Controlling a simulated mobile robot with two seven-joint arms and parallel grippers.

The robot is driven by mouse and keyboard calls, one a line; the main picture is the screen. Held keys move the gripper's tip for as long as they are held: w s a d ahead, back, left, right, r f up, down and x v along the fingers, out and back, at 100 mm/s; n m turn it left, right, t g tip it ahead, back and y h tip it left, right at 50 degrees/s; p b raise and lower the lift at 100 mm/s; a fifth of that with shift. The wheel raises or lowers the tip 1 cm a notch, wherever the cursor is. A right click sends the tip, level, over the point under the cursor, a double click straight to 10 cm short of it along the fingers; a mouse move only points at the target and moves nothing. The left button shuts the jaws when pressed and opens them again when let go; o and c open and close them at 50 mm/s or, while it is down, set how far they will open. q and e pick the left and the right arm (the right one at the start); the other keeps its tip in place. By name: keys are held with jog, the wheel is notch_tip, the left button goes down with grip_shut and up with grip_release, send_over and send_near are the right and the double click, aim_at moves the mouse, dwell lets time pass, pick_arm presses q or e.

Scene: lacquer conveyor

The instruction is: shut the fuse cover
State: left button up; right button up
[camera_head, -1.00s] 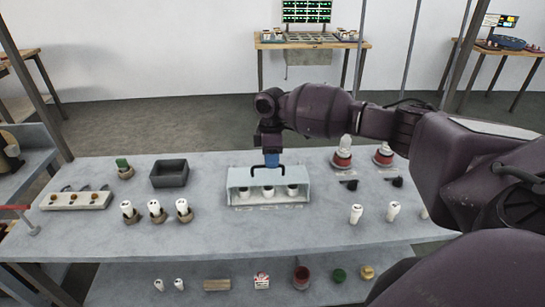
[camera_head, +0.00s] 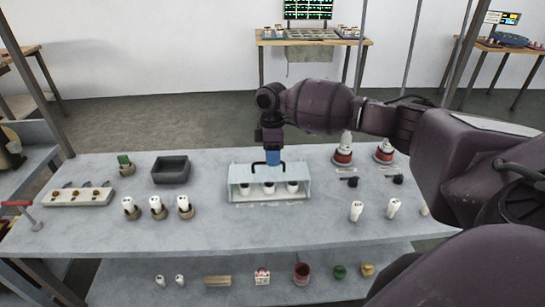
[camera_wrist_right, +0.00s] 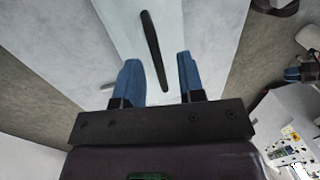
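The fuse cover (camera_head: 240,174) is a pale blue, see-through panel with a dark handle, at the middle of the grey table. Its lower front is open to view, and white fuses (camera_head: 269,188) stand in a row there on a pale base (camera_head: 270,200). I cannot tell the cover's exact tilt. My right gripper (camera_head: 273,158) points down at the handle, its blue fingers apart. In the right wrist view the handle (camera_wrist_right: 153,45) runs toward the gap between the fingers (camera_wrist_right: 160,82); contact does not show. My left gripper is out of view.
A dark empty bin (camera_head: 170,170) and fuses in round holders (camera_head: 157,208) stand to the left. Red-based items (camera_head: 343,156) and loose white fuses (camera_head: 356,211) stand to the right. The table in front of the cover is clear.

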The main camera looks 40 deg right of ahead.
notch_tip(320, 180, up, 10)
jog(key=w+d, duration=0.1)
jog(key=shift+w, duration=0.35)
jog(key=shift+s+f, duration=0.1)
dwell(0.4)
